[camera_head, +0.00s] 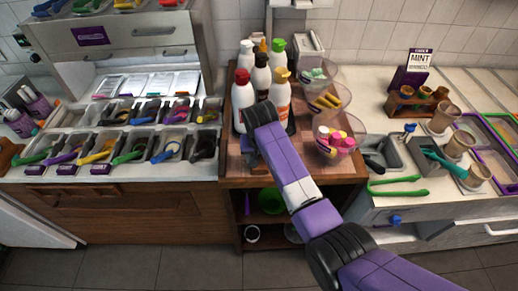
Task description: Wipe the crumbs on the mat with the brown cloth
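My purple and black arm reaches in from the lower right over the wooden counter (337,170). Its end bends down behind the black joint, and my gripper's fingers are hidden there, at the counter's left front part. A small purple piece of the arm's end shows left of the forearm. I cannot tell whether the gripper is open or shut, or whether it holds anything. I cannot make out the brown cloth, the mat or the crumbs clearly; the arm covers part of the counter top where they could lie.
Several squeeze bottles (243,98) stand just behind my arm's end. Clear bowls with colourful toppings (334,143) stand to the right. Left is a topping station with scoops (129,153).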

